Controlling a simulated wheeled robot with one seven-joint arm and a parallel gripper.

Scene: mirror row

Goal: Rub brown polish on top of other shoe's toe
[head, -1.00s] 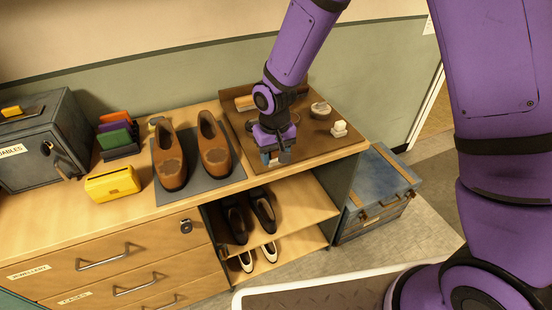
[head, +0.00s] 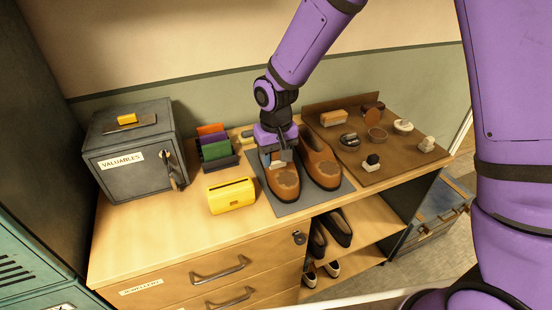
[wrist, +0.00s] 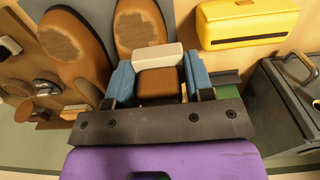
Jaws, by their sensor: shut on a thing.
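Two brown shoes stand side by side on a grey mat (head: 290,209), toes toward the front. The left shoe (head: 283,182) and the right shoe (head: 321,168) each have a dull, scuffed patch on the toe. My gripper (head: 281,158) is over the rear part of the left shoe. In the wrist view it is shut on an applicator with a brown block (wrist: 158,86) and a pale pad (wrist: 158,57), between the blue fingertips. The left shoe (wrist: 138,28) lies just beyond the pad there. I cannot tell whether the pad touches it or carries polish.
A brown tray (head: 400,172) at the right holds a brush (head: 333,117), round tins (head: 377,133) and other applicators (head: 372,162). A yellow box (head: 231,195), a card rack (head: 217,161) and a grey safe (head: 130,160) stand left. The front left counter is clear.

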